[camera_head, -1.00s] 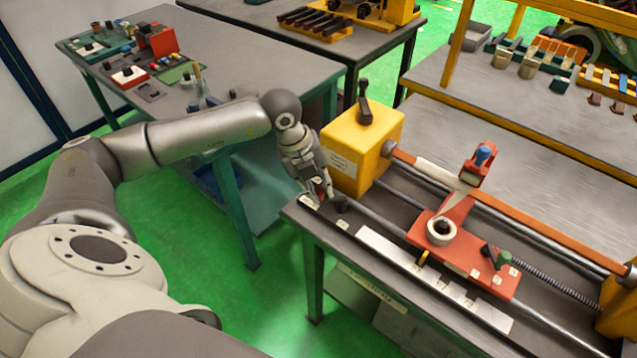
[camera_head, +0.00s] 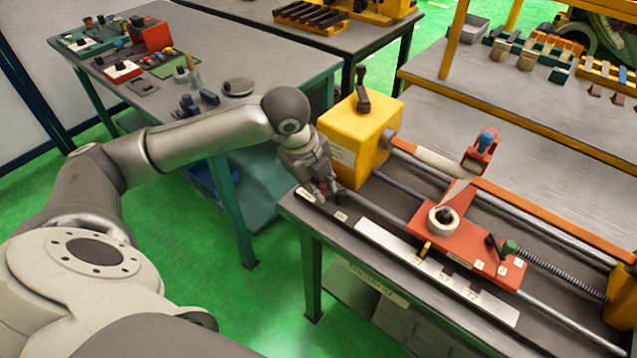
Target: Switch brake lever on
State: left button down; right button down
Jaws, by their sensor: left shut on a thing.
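The winding machine has a yellow box (camera_head: 360,140) at its left end, with an upright black lever (camera_head: 363,95) on top. My left gripper (camera_head: 328,189) is low in front of this box, at the left front corner of the machine table. It points down and is shut on a small part beside the box. The fingers hide most of that part, so I cannot tell its shape or whether it is the brake lever. The black lever on top stands apart from the gripper. My right gripper is not in view.
A red carriage (camera_head: 460,240) with a white ring sits on the machine's rods, to the right of my gripper. A white strip (camera_head: 435,270) lies along the table front. A side table (camera_head: 300,75) with small parts stands behind my left arm. Green floor lies between.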

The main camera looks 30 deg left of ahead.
pick_arm(q)
jog(key=c, duration=1.3)
grip_release()
jog(key=shift+d, duration=0.1)
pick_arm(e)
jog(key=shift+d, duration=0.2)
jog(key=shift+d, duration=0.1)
pick_arm(q)
jog(key=v, duration=1.2)
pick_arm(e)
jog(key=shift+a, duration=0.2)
pick_arm(q)
jog(key=shift+s, duration=0.1)
